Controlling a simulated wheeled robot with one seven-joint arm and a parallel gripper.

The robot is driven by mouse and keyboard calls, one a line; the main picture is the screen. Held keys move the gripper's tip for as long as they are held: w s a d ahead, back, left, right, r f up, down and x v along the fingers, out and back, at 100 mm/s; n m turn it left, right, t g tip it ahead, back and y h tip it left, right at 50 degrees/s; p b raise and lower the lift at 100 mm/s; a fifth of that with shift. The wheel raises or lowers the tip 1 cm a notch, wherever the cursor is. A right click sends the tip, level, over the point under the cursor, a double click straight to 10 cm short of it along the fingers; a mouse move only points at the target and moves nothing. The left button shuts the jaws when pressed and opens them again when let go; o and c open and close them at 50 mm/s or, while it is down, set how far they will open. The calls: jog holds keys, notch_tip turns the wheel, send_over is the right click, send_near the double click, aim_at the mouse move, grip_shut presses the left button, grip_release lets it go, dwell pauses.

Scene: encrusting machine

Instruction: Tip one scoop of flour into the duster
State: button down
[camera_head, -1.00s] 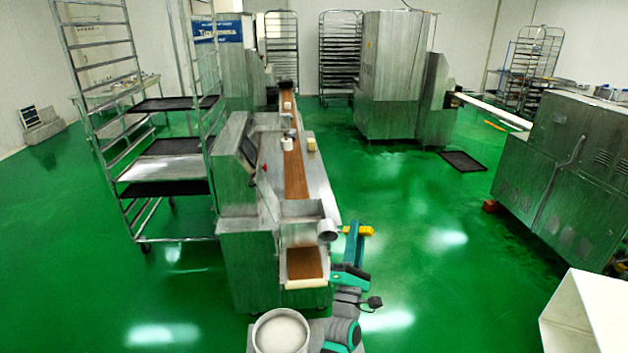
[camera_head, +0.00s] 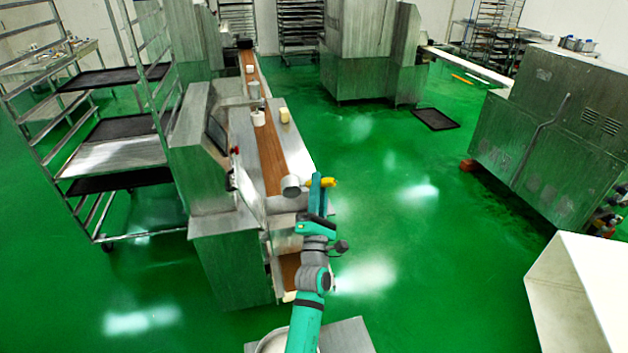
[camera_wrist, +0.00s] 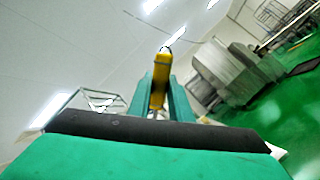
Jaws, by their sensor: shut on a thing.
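My gripper (camera_head: 319,186) is shut on the yellow handle (camera_head: 329,183) of a scoop. The scoop's grey cup (camera_head: 291,185) sticks out to the left of the fingers, over the near part of the conveyor machine. Its contents cannot be made out. In the wrist view the yellow handle (camera_wrist: 158,92) stands between the two teal fingers (camera_wrist: 160,95), and the cup is hidden. A round tub (camera_head: 268,345) at the bottom edge is mostly hidden by my arm. White cylindrical vessels (camera_head: 258,118) stand on the conveyor; I cannot tell which is the duster.
The conveyor's brown belt (camera_head: 271,155) runs away from me, with a cream block (camera_head: 284,115) on its right ledge. A tray rack (camera_head: 120,155) stands to the left. A white bin (camera_head: 580,295) is at lower right.

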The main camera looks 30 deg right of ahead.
jog(key=shift+w+d+r, duration=0.15)
jog(key=shift+d+r, duration=0.05)
jog(key=shift+r, duration=0.1)
jog(key=shift+w, duration=0.1)
jog(key=shift+f+g, duration=0.15)
jog(key=shift+g, duration=0.15)
jog(key=shift+w+d+r+y, duration=0.15)
jog(key=shift+r+y, duration=0.1)
jog(key=shift+y, duration=0.05)
jog(key=shift+w+g, duration=0.1)
jog(key=shift+g, duration=0.2)
